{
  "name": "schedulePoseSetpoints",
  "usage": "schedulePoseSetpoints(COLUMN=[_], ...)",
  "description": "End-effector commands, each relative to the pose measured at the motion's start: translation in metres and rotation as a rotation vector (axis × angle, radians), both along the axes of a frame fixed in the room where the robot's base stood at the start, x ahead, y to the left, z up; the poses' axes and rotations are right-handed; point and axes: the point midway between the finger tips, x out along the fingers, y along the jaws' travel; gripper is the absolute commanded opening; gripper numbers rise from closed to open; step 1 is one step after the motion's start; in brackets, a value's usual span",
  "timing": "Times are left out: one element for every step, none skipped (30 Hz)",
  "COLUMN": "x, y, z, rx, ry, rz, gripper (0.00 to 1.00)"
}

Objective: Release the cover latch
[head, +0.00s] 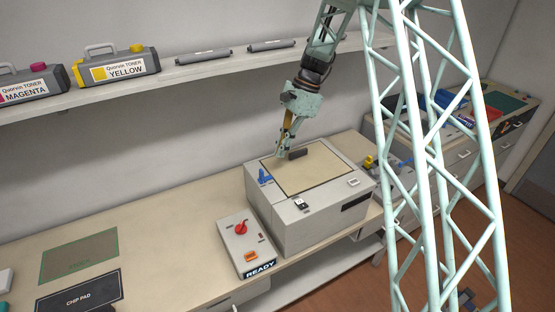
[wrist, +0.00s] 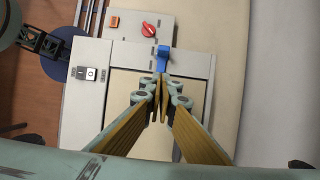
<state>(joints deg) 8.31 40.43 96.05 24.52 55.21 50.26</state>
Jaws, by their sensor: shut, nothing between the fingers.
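The printer (head: 310,225) is a grey box on the bench with a tan cover panel (head: 315,172) on top. A blue latch (head: 265,177) sits at the cover's left edge; it also shows in the wrist view (wrist: 163,57), just beyond my fingertips. My gripper (head: 281,154) is shut and empty, pointing down over the cover near its back-left part. In the wrist view its fingertips (wrist: 163,102) meet over the cover, in line with the latch. A gap shows between fingertips and latch; their height above the cover is hard to tell.
A dark bar (head: 297,154) lies at the cover's back edge. A rocker switch (head: 301,204) is on the printer's front-left top. A control box with a red knob (head: 240,228) and a READY display (head: 260,270) stands left of the printer. A shelf (head: 170,77) holds toner cartridges above.

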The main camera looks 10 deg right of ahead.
Motion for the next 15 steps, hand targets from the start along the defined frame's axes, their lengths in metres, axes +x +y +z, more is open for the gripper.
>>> schedulePoseSetpoints(x=[0.002,0.002,0.002,0.003,0.003,0.003,0.004,0.004,0.005,0.005,0.005,0.005,0.005,0.005,0.005], y=[-0.004,-0.005,-0.007,-0.009,-0.01,-0.012,-0.013,-0.014,-0.016,-0.016,-0.017,-0.018,-0.018,-0.019,-0.019], z=[0.007,0.011,0.016,0.02,0.023,0.028,0.031,0.034,0.037,0.04,0.042,0.044,0.045,0.046,0.047], rx=[-0.001,0.0,-0.001,-0.001,-0.001,-0.001,0.0,-0.001,-0.001,0.0,-0.001,0.0,0.0,0.0,0.0], ry=[-0.003,-0.003,-0.002,-0.002,-0.002,-0.001,-0.002,-0.002,-0.002,-0.002,-0.001,-0.001,0.0,0.0,0.0], rz=[-0.002,-0.002,-0.002,-0.002,-0.002,0.0,-0.001,-0.001,-0.001,-0.001,0.0,0.0,-0.001,-0.001,-0.001], gripper=[0.0,0.0,0.0,0.0,0.0,0.0,0.0,0.0,0.0,0.0,0.0,0.0,0.0,0.0,0.0])
